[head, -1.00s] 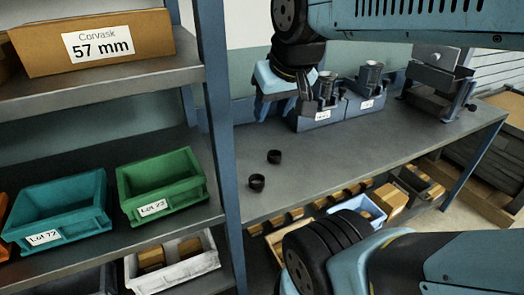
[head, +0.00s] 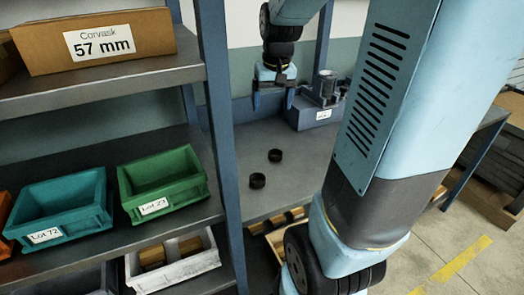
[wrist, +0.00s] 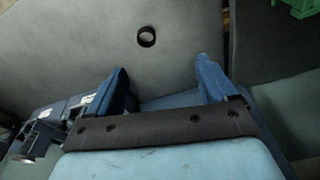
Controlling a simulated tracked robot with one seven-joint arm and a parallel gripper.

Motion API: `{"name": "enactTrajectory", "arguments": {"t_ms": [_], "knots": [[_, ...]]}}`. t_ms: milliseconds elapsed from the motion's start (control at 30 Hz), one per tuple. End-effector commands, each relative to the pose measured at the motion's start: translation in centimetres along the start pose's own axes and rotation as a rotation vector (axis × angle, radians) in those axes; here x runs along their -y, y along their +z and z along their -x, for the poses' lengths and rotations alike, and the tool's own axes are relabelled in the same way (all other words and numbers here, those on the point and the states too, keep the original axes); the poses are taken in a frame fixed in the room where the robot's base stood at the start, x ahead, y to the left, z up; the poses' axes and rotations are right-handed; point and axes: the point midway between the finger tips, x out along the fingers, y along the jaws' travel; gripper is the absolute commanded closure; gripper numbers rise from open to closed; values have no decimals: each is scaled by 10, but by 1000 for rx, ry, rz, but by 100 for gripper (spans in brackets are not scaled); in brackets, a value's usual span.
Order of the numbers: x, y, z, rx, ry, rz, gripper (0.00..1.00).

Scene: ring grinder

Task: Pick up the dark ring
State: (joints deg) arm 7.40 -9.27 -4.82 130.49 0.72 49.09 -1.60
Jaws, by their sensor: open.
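Two small dark rings lie on the grey bench top in the head view. One ring (head: 275,155) is farther back, and the other ring (head: 257,180) is nearer and slightly left. One dark ring (wrist: 146,28) shows in the wrist view, beyond the fingertips; I cannot tell which of the two it is. My gripper (head: 272,104) is above the back of the bench, behind the rings and apart from them. In the wrist view my gripper (wrist: 165,78) has its two blue fingers spread, with nothing between them.
A blue fixture block (head: 315,112) stands close right of my gripper at the back of the bench. The shelf post (head: 222,140) rises at left. The shelf holds a teal bin (head: 62,200) and a green bin (head: 160,180). The bench around the rings is clear.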

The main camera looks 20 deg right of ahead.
Motion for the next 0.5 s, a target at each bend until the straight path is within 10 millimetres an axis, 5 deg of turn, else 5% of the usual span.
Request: {"name": "enactTrajectory", "arguments": {"t_ms": [300,500], "knots": [[-32,-45,-71,127,21,-76,15],[-43,-56,-94,163,27,-98,15]]}}
